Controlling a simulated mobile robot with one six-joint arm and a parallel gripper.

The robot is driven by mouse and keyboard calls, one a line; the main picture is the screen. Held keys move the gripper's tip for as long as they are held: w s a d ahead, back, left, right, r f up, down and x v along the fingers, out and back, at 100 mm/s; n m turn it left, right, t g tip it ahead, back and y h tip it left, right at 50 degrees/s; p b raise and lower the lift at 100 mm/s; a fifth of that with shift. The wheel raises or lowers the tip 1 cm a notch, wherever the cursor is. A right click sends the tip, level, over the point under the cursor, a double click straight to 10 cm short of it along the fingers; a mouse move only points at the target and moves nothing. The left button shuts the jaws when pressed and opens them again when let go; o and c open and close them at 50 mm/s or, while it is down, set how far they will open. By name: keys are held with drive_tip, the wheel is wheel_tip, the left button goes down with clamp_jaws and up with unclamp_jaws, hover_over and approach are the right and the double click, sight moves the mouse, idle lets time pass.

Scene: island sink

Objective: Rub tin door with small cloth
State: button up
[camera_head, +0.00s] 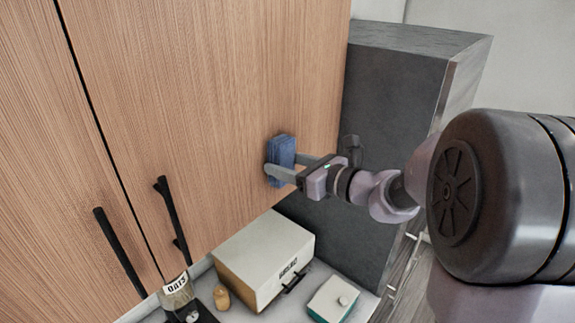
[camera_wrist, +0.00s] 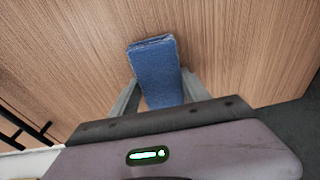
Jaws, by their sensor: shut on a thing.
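A small folded blue cloth (camera_head: 281,158) is held between the two fingers of my gripper (camera_head: 284,166). The cloth is against or very close to the lower right part of a wood-grain cabinet door (camera_head: 200,90); I cannot tell if it touches. In the wrist view the blue cloth (camera_wrist: 156,70) stands out from between the fingers, with the wood-grain door (camera_wrist: 230,45) behind it. The door is closed and has a black bar handle (camera_head: 172,215) near its lower left edge. No door is labelled as the tin door.
A second wood-grain door (camera_head: 45,130) with a black handle (camera_head: 118,250) adjoins on the left. Below, a counter holds a cream bin (camera_head: 262,245), an oats jar (camera_head: 177,292), a small wooden item (camera_head: 221,297) and a white-lidded box (camera_head: 333,299). A dark grey cabinet (camera_head: 400,110) stands right.

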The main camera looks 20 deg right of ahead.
drive_tip(key=s+b, duration=0.1)
drive_tip(key=s, duration=0.5)
drive_tip(key=shift+s+d, duration=0.15)
drive_tip(key=shift+s, duration=0.15)
idle(0.3)
drive_tip(key=v, duration=0.1)
drive_tip(key=b+v, duration=0.1)
drive_tip(key=v, duration=0.1)
drive_tip(key=shift+f, duration=0.2)
